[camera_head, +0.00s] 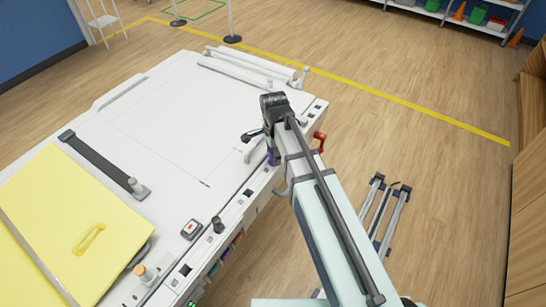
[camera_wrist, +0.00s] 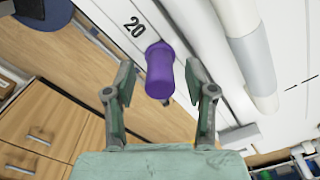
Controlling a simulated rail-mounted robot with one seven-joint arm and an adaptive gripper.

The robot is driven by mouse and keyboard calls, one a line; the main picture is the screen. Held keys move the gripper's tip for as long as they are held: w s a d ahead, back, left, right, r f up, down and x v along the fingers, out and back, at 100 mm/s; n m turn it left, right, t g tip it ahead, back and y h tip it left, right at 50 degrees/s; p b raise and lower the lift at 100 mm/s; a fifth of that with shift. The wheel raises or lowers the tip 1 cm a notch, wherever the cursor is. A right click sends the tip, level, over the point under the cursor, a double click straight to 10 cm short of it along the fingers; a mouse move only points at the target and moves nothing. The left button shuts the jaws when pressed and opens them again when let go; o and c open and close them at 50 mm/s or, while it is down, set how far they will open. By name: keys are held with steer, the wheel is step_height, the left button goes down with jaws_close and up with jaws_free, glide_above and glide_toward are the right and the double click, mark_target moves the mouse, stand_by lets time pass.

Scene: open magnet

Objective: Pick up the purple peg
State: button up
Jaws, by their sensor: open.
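The purple peg (camera_wrist: 160,70) shows in the wrist view, sticking up near a white surface marked with the number 20. My gripper (camera_wrist: 161,82) is open, with one finger on each side of the peg in that picture. I see no finger clearly touching it, and I cannot tell the exact depth between them. In the head view, a small purple part of the peg (camera_head: 273,157) shows beside the end of my arm at the edge of the white table (camera_head: 150,130). My gripper is mostly hidden there by my own arm.
A yellow panel (camera_head: 60,225) with a handle covers the table's near left. A red lever (camera_head: 319,141) juts from the table edge just right of my arm. White rollers (camera_head: 250,66) lie at the far end.

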steer(key=shift+f, duration=0.3)
jaws_close()
steer(key=shift+r, duration=0.2)
